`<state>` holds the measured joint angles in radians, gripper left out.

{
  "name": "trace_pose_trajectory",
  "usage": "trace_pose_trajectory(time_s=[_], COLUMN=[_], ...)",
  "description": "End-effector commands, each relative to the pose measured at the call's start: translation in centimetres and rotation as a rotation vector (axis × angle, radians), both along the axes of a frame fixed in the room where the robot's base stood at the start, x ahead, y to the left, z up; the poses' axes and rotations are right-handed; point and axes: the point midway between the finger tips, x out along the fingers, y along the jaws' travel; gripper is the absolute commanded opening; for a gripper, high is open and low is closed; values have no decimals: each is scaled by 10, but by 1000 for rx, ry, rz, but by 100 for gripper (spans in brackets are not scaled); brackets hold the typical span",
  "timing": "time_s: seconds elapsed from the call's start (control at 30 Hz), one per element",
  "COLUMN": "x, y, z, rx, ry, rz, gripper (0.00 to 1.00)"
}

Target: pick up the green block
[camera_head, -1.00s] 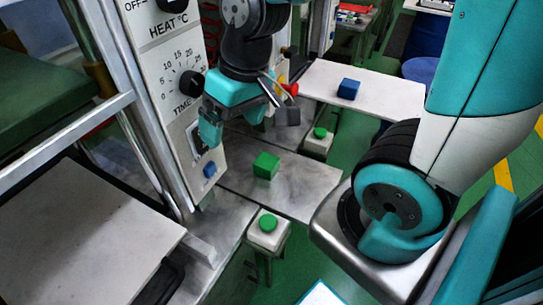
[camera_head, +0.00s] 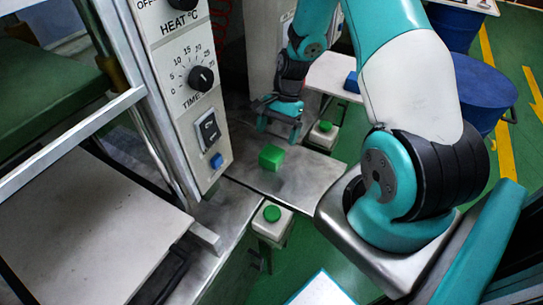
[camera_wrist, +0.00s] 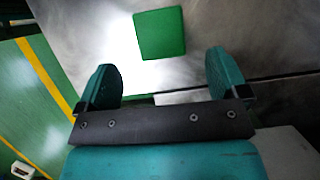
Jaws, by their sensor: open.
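The green block (camera_head: 271,157) rests on the bare metal table (camera_head: 285,181) in the head view. My gripper (camera_head: 279,127) is just beyond it, above the far part of the metal surface. In the wrist view the green block (camera_wrist: 160,33) lies ahead of the fingers, between their lines, with clear metal around it. My gripper (camera_wrist: 162,80) is open, with both teal fingers apart and nothing between them. The block is not touched by either finger.
A control panel (camera_head: 188,85) with dials stands left of the block. Green push buttons on white boxes stand near (camera_head: 272,222) and far (camera_head: 323,132). A blue block (camera_head: 352,82) sits on a white table behind my arm. A blue drum (camera_head: 478,92) stands at right.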

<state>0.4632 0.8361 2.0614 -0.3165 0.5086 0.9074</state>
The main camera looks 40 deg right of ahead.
Motion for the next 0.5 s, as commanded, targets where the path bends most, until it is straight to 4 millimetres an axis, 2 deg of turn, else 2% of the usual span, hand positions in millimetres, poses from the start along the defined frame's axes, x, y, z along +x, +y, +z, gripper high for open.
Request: trace_pose_trajectory(time_s=[0.1,0.27,0.5], x=[-1,-3,-8], y=[4,8,22], z=[-13,-22,-57], rx=[1,0,0], ry=[0,0,2], rz=[2,2,3], gripper=[93,93,93])
